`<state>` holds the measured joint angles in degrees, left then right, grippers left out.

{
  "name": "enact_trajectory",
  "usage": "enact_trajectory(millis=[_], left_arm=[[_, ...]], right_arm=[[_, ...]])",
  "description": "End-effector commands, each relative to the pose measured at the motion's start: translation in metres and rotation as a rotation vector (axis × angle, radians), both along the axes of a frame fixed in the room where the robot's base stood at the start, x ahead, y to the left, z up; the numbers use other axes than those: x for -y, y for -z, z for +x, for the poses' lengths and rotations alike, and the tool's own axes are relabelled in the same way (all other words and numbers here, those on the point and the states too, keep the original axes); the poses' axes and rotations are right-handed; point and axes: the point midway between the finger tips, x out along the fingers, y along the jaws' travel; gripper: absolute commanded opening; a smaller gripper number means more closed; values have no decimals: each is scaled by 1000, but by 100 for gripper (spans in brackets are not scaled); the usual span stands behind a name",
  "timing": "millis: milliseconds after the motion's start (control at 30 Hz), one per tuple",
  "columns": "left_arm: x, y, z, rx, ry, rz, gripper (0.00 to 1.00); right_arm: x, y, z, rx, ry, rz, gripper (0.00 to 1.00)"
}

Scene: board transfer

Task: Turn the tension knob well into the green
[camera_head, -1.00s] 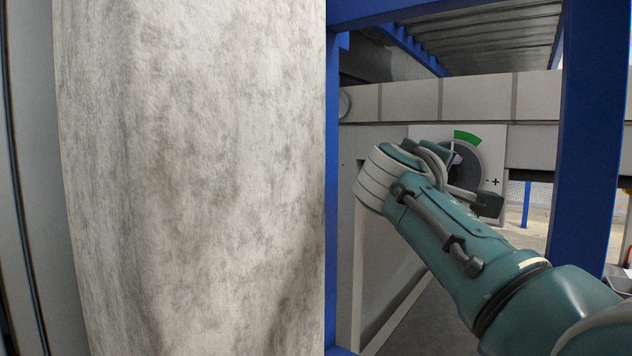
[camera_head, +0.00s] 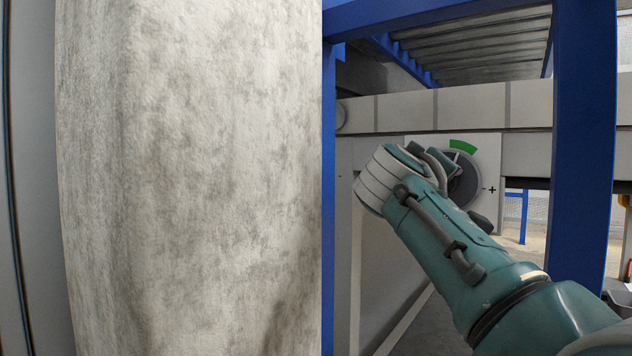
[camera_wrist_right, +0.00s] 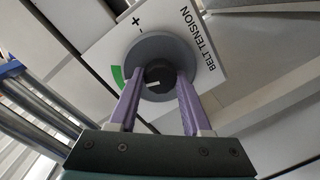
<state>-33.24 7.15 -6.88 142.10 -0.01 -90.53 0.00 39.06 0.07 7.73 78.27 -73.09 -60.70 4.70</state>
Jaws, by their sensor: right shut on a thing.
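The tension knob (camera_wrist_right: 159,76) is a small black knob with a white line, in the middle of a round grey dial (camera_wrist_right: 141,48). The dial also shows in the head view (camera_head: 464,178), partly hidden by my right arm. A green arc (camera_wrist_right: 118,77) lies beside the dial; in the head view the arc (camera_head: 463,146) is at its upper right. The white line points toward the green side; its exact place against the arc is unclear. My right gripper (camera_wrist_right: 160,88) is shut on the knob, with one purple finger on each side. My left gripper is not in view.
The white panel (camera_wrist_right: 203,62) reads "BELT TENSION", with plus and minus marks. A blue post (camera_head: 583,150) stands right of my right arm, and another blue post (camera_head: 337,200) left of it. A big mottled pale surface (camera_head: 200,180) fills the left half of the head view.

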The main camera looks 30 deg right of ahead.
Motion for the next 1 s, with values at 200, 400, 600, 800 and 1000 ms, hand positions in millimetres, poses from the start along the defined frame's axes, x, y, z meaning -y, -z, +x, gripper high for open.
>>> enact_trajectory(millis=[200, 400, 600, 800, 1000], left_arm=[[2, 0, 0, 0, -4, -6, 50], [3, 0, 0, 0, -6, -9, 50], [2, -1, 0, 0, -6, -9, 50], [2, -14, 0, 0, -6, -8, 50], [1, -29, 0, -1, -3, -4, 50]], right_arm=[[0, 1, 0, -2, -1, 1, 61], [0, 0, 0, -2, 0, 1, 78], [-1, 0, 0, -1, 0, 0, 78], [-21, -4, -10, -3, -3, 1, 78], [-58, -7, -29, -3, -3, 3, 78]])
